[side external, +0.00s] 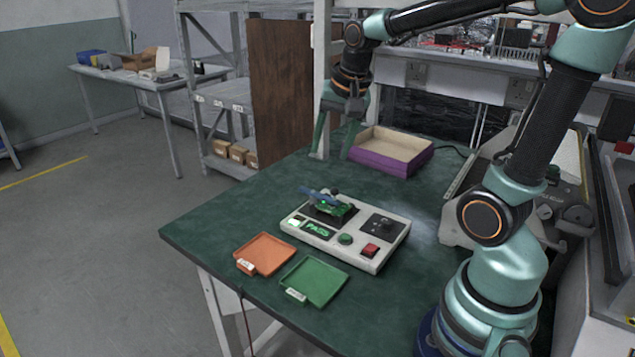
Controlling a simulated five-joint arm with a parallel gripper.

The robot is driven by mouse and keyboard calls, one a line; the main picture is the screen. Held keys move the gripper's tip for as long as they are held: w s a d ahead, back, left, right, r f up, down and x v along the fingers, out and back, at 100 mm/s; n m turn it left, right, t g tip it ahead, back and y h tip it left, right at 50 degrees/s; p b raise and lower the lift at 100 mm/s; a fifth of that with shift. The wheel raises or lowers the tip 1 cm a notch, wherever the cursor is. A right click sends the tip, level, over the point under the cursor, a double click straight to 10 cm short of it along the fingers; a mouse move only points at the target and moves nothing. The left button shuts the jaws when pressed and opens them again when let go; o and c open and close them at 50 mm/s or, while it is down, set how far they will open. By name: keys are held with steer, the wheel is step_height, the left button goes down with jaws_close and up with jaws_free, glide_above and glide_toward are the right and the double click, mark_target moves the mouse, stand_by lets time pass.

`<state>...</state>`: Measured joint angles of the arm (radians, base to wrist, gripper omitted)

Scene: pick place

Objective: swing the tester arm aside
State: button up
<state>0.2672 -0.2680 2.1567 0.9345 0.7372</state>
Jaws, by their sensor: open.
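The tester (367,251) is a pale box on the green table. Its display (319,229) shows PASS in green. A green button, a red button and a black dial plate (382,225) are on its top. A small green circuit board (333,208) sits in a black nest at its far left part. The blue tester arm (317,195) lies across above the board; whether it touches the board I cannot tell. My gripper (334,155) is open, pointing down above the table's far edge, behind the tester and left of the purple box. It is apart from the tester and appears empty.
An orange tray (265,254) and a green tray (314,282) lie empty at the table's front. A purple box (391,168) with a beige inside stands at the back. Grey equipment (565,205) stands at the right. The table's left area is clear.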

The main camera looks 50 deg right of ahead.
mark_target(336, 188)
steer(key=w+d+f+m+g, duration=0.1)
steer(key=w+d+f+m, duration=0.25)
steer(key=d+m, duration=0.55)
steer(key=x, duration=0.8)
steer(key=s+x, duration=0.1)
steer(key=x, duration=0.3)
steer(key=shift+s+a+f, duration=0.1)
steer(key=shift+a+f, duration=0.05)
steer(key=shift+f, duration=0.15)
jaws_close()
steer(key=shift+s+g, duration=0.1)
steer(key=shift+g, duration=0.2)
